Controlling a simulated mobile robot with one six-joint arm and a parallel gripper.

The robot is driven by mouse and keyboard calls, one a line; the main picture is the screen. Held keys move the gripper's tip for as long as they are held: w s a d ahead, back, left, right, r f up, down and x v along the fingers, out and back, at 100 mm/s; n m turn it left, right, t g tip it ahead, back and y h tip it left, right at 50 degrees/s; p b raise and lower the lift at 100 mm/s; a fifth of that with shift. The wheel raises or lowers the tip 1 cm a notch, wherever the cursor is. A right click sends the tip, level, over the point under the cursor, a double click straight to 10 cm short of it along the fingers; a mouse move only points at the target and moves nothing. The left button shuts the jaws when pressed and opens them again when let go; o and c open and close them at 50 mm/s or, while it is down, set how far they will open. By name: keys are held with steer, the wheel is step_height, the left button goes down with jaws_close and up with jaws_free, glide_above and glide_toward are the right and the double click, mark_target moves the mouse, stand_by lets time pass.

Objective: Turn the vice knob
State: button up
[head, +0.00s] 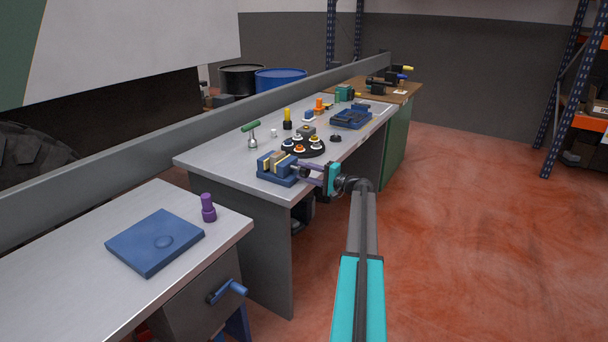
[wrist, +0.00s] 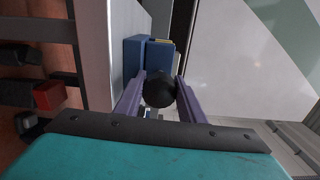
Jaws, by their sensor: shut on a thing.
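The blue vice (head: 278,170) with tan jaws sits at the near right corner of the grey workbench. Its blue body (wrist: 152,58) also shows in the wrist view, just beyond the fingers. My gripper (head: 304,167) reaches in from the right at the height of the vice. In the wrist view, the two purple fingers of my gripper (wrist: 160,92) are on either side of a round black knob (wrist: 159,88) and shut on it.
A round black tray (head: 318,149) with several coloured parts stands just behind the vice. A green-handled tool (head: 251,130) and a yellow-topped tool (head: 287,116) stand on the bench. A nearer bench holds a blue plate (head: 130,244) and a purple object (head: 208,208). The red floor at right is clear.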

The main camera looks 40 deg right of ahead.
steer(key=m, duration=0.2)
steer(key=m+p, duration=0.1)
steer(key=m, duration=0.2)
steer(key=shift+s+d+m, duration=0.1)
steer(key=shift+s+m, duration=0.1)
steer(key=shift+m, duration=0.1)
steer(key=m+p, duration=0.2)
steer(key=m, duration=0.2)
steer(key=shift+d+r, duration=0.1)
steer(key=m+p, duration=0.3)
steer(key=m, duration=0.2)
steer(key=shift+m+p, duration=0.4)
steer(key=m+p, duration=0.2)
steer(key=m, duration=0.2)
steer(key=shift+w+p, duration=0.1)
steer(key=shift+p, duration=0.25)
steer(key=o, duration=0.9)
steer(key=shift+o, duration=0.7)
steer(key=shift+d, duration=0.1)
steer(key=shift+r, duration=0.1)
